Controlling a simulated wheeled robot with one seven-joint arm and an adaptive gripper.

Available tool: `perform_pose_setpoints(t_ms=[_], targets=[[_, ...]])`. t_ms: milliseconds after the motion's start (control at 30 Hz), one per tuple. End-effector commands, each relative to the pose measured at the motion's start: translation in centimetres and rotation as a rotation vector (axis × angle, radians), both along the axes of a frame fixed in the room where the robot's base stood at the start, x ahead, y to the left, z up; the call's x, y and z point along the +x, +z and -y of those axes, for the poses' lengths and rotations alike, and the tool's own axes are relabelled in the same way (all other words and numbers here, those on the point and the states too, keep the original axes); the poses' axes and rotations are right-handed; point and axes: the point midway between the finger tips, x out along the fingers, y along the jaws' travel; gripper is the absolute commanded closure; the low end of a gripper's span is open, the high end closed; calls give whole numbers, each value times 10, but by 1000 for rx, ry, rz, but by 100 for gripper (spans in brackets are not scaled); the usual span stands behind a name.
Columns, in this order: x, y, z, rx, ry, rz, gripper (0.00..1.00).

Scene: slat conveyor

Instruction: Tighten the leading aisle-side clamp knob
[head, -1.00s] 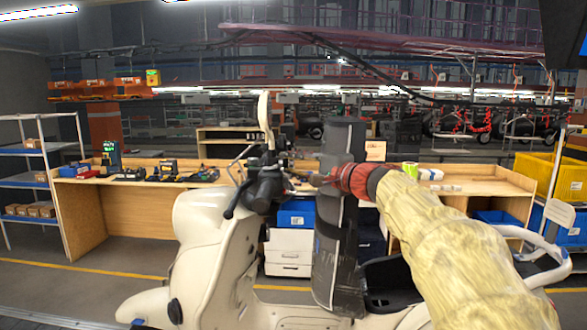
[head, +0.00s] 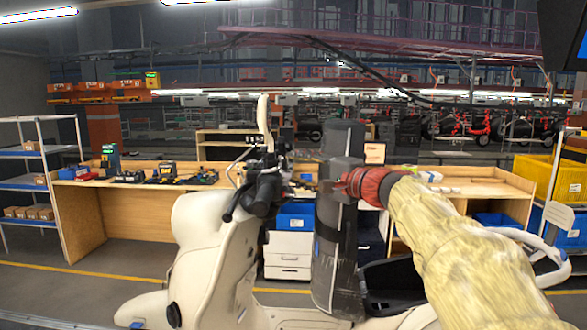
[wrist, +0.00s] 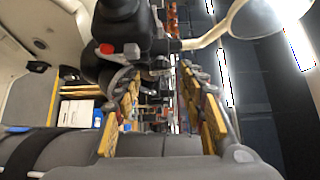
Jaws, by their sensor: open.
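I cannot make out the clamp knob in either view. A cream scooter (head: 205,245) stands upright in front of me in the head view, with its dark handlebar grip and controls (head: 262,190) at the top. In the wrist view the black handlebar control housing (wrist: 122,25) with a red button is close, at the upper left. My gripper (wrist: 160,78) shows in the wrist view with its yellow-padded fingers apart and nothing between them. The fingertips lie close to the handlebar; I cannot tell whether they touch it.
A scooter mirror (wrist: 262,16) on its stalk fills the upper right of the wrist view. Behind the scooter are a wooden workbench (head: 140,220) with tools and a white drawer unit (head: 288,255). A shelf rack (head: 70,160) stands left; yellow bins (head: 570,185) stand right.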

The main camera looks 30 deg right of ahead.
Motion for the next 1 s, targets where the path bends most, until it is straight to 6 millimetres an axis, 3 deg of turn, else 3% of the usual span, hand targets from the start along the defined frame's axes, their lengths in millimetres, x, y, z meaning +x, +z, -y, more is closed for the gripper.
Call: perform_pose_setpoints(t_ms=[200,400,600,1000], targets=[[-46,2,12,-1,-4,1,59],[-76,1,18,0,-3,0,59],[-89,1,20,0,-1,0,59],[-89,1,20,0,0,0,59]])
